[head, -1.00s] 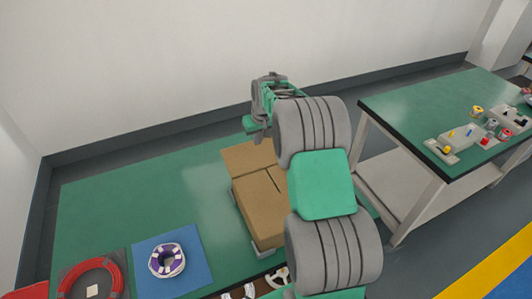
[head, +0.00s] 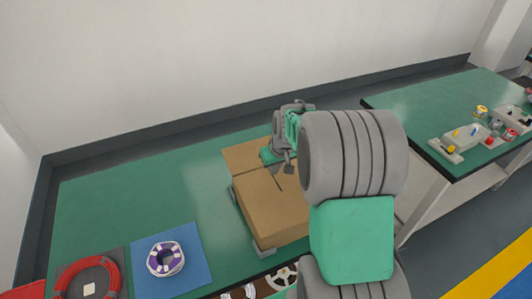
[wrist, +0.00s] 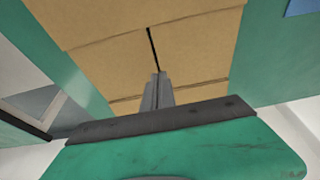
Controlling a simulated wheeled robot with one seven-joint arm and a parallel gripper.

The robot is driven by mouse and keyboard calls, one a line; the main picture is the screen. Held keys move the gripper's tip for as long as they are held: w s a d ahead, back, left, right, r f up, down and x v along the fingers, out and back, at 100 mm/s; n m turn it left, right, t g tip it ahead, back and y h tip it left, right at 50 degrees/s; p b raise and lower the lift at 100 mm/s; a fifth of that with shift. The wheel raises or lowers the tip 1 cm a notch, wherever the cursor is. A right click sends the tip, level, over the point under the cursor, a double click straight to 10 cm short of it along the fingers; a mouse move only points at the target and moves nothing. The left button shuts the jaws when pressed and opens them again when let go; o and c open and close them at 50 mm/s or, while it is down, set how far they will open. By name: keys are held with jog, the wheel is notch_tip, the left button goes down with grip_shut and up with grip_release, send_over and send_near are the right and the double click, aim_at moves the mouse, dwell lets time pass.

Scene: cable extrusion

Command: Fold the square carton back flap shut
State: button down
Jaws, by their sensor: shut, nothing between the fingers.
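The brown square carton (head: 268,208) stands on the green table, its top mostly covered by folded flaps with a dark slit between them. The back flap (head: 243,155) sticks out open at the carton's far side, lying about flat. My gripper (head: 289,168) is shut and empty, over the far part of the carton near that flap. In the wrist view, the shut fingertips (wrist: 157,77) show against the carton top (wrist: 190,55), in line with the slit. I cannot tell whether they touch the cardboard. My arm hides the carton's right side in the head view.
A blue mat (head: 203,277) with a purple and white coil (head: 166,259) lies left of the carton. A red cable coil (head: 112,272) sits farther left. A second table (head: 440,105) with small parts stands at right.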

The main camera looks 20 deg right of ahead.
jog(key=shift+s+f+b, duration=0.2)
jog(key=shift+f+b, duration=0.25)
jog(key=shift+f, duration=0.6)
notch_tip(320, 180, up, 10)
jog(key=p, duration=0.6)
